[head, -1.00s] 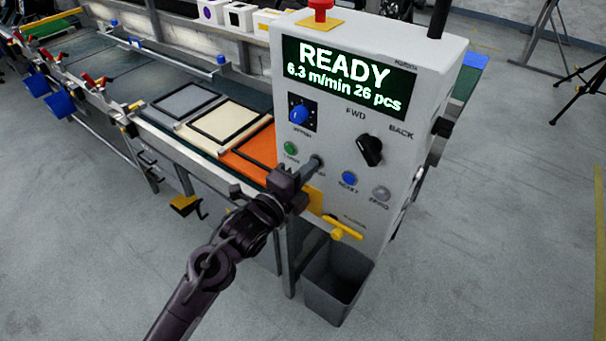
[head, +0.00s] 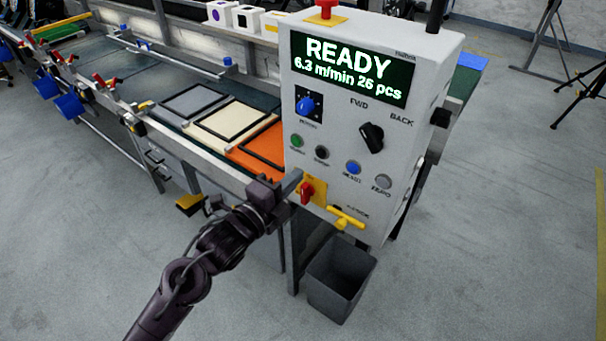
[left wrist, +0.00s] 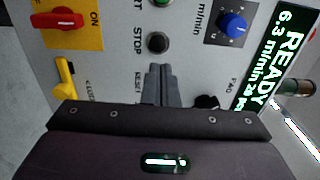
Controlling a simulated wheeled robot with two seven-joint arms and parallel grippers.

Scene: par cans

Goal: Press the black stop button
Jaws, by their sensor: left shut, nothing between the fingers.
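The black stop button (head: 321,152) is a small round button on the grey control panel (head: 335,115), between the green and blue buttons. It also shows in the left wrist view (left wrist: 158,42), beside the word STOP and just beyond my fingertips. My left gripper (head: 296,180) is shut and empty, below and to the left of the button in the head view. Its closed fingers (left wrist: 160,72) point towards the panel, apart from the button. The panel's screen (head: 349,66) reads READY, 6.3 m/min, 26 pcs. My right gripper is not in view.
A red switch on a yellow plate (head: 306,192) and a yellow handle (head: 346,217) sit low on the panel. A red-topped button (head: 325,7) is on top. A grey bin (head: 338,280) stands below. The conveyor (head: 150,70) with coloured frames runs left.

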